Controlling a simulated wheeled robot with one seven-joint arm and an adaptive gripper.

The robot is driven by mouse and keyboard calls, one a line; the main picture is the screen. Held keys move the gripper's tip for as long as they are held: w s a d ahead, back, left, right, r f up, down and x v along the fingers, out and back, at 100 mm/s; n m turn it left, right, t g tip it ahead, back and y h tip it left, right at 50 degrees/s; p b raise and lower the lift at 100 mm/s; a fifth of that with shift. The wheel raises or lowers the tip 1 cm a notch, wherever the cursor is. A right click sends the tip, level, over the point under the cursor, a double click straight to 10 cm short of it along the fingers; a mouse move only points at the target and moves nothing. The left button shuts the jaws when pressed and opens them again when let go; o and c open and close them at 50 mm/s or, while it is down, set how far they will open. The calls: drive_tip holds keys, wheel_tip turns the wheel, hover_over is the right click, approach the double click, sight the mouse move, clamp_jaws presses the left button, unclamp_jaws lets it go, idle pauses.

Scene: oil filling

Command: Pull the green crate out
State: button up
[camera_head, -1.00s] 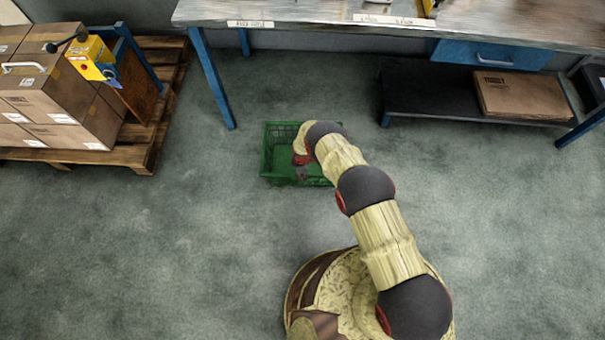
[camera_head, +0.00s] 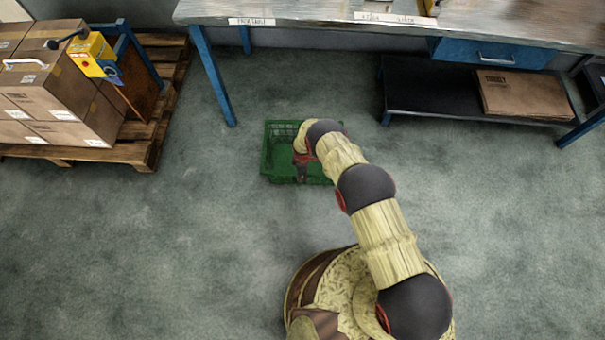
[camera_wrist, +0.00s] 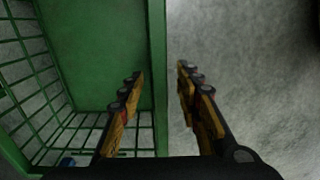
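The green crate (camera_head: 282,179) stands on the floor in front of the workbench, in the head view. In the wrist view, its green wall (camera_wrist: 157,60) and slatted side (camera_wrist: 30,70) show. My gripper (camera_wrist: 159,72) is open, with its two fingers apart. The left finger is over the crate's inside and the right finger is over the floor outside, with the wall's rim between them. No finger is clearly touching the rim. In the head view, my wrist and gripper (camera_head: 301,162) are over the crate and hide its right part.
The workbench (camera_head: 320,14) is behind the crate, with a blue leg (camera_head: 213,80) to the crate's left. A low shelf (camera_head: 430,95) with a cardboard box (camera_head: 522,95) is at right. A pallet (camera_head: 150,140) of boxes is at left. Floor around the crate is clear.

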drive_tip(key=shift+r, duration=0.1)
wheel_tip(320, 180, up, 12)
idle(0.7)
idle(0.3)
